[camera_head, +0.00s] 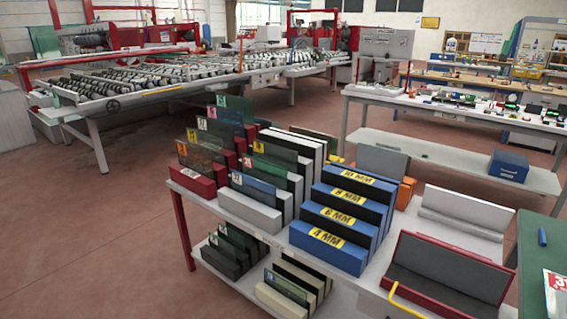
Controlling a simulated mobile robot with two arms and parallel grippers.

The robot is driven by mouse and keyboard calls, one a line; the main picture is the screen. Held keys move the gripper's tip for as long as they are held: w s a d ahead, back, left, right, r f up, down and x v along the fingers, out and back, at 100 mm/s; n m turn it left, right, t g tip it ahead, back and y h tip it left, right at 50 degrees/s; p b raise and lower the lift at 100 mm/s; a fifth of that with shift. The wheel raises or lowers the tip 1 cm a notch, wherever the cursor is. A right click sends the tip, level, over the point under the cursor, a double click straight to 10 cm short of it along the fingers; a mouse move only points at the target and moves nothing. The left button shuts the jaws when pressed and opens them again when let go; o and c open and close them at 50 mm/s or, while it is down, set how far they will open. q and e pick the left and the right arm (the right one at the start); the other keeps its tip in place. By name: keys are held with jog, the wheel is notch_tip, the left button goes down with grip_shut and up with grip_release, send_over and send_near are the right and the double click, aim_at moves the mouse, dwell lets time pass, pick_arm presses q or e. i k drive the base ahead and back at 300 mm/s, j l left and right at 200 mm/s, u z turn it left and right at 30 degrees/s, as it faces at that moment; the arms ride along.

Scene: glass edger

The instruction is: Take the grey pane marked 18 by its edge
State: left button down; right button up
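Several upright glass panes stand in slotted racks on the white-topped table (352,276). They are grey, green and bluish, with small coloured labels too small for me to read, so I cannot tell which one is marked 18. A dark grey pane (203,160) with a yellow label stands in the red rack (193,181) at the left. Another grey pane (277,155) with a yellow label stands in the grey-white rack (249,209). The lower parts of the panes are hidden in the racks. Neither of my grippers is in view.
A blue stepped rack (328,247) marked in MM stands right of the panes. A red tray with grey lining (447,277) lies at the front right. More panes stand on the lower shelf. A roller machine (170,80) is behind. The floor (80,235) at the left is clear.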

aim_at(284, 157)
jog(key=i+j+z, duration=0.2)
jog(key=z, duration=0.25)
jog(key=i+j+z, duration=0.15)
jog(key=z, duration=0.3)
jog(key=i+j+z, duration=0.1)
jog(key=j, duration=0.3)
jog(key=i+j+z, duration=0.1)
jog(key=j, duration=0.3)
jog(key=i+j+z, duration=0.1)
jog(key=i+j, duration=0.15)
jog(key=j, duration=0.15)
jog(key=i+j+z, duration=0.1)
jog(key=j, duration=0.3)
jog(key=i+j+z, duration=0.1)
jog(key=j, duration=0.35)
jog(key=j+z, duration=0.1)
jog(key=j, duration=0.3)
jog(key=i, duration=0.05)
